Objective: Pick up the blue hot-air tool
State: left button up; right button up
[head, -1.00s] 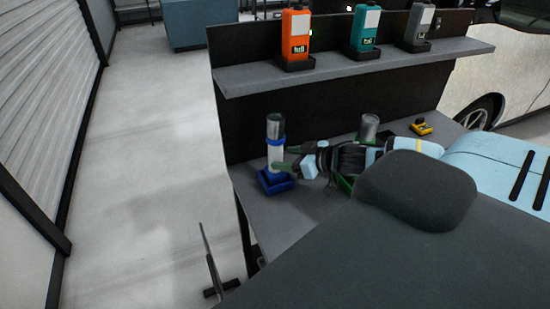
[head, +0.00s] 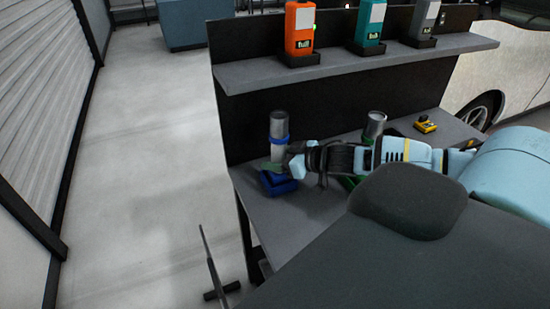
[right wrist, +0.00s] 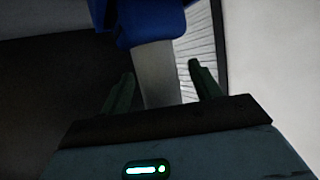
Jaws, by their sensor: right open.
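The blue hot-air tool (head: 278,128) stands upright in a blue holder (head: 283,188) at the left end of the bench, with a silver nozzle on top and a blue collar. My right gripper (head: 272,165) reaches in from the right at the height of its pale grey body. In the right wrist view the open fingers (right wrist: 163,88) sit on either side of the tool's grey body (right wrist: 158,72), with its blue part above. A gap shows beside the right finger; contact on the left side is unclear. My left gripper is out of view.
A second silver-topped tool (head: 374,124) stands in a green holder, partly behind my arm. A small yellow item (head: 426,124) lies farther right. A shelf (head: 240,81) above holds orange, teal and grey battery-like units. The floor on the left is clear.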

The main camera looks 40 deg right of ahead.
jog(key=shift+x, duration=0.75)
jog(key=shift+r, duration=0.1)
jog(key=shift+c, duration=0.4)
grip_shut()
jog(key=shift+r, duration=0.1)
